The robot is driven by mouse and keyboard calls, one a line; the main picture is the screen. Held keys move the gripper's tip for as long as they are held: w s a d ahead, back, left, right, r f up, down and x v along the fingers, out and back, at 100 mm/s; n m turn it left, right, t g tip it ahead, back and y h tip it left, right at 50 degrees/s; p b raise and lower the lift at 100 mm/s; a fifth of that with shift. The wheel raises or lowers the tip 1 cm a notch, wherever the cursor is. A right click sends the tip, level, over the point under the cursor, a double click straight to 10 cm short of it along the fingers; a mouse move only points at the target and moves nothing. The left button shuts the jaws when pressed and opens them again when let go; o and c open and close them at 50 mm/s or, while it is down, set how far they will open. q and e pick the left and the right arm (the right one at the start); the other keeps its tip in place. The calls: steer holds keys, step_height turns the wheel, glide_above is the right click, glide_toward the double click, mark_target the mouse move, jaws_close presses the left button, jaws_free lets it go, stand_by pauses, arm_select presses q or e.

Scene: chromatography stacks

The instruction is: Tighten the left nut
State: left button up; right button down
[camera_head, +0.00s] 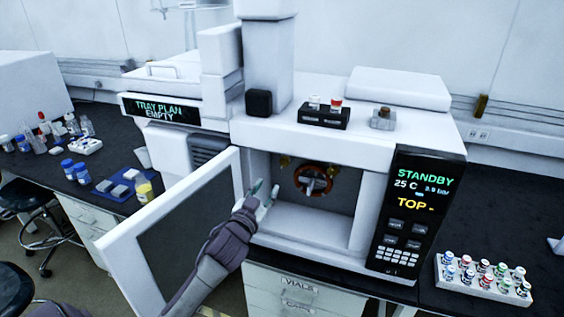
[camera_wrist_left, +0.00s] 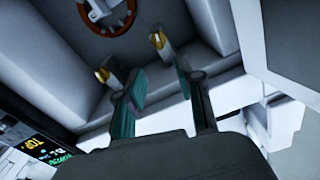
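Two brass nuts hang from the ceiling inside the open oven. The left nut (camera_head: 284,161) is nearer the door side, and the right nut (camera_head: 322,166) is near the coil. In the left wrist view the picture is turned round: the left nut (camera_wrist_left: 156,40) appears on the right and the right nut (camera_wrist_left: 102,75) on the left. My left gripper (camera_head: 265,190) is at the oven mouth, below and left of the left nut. Its two fingers (camera_wrist_left: 158,75) are apart with nothing between them; the left nut shows beyond the tips, not touched. My right gripper is not in view.
The oven door (camera_head: 170,235) stands open beside my left arm. A coppery coil (camera_head: 313,178) is on the oven's back wall. The control panel (camera_head: 412,215) reads STANDBY, 25 C. A vial rack (camera_head: 484,279) is at right; a small block (camera_head: 383,119) sits on top.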

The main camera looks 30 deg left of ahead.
mark_target(283, 165)
arm_select(q)
steer(key=p+x, duration=0.2)
steer(key=x, duration=1.1)
steer(key=shift+w+d+f, duration=0.1)
jaws_close()
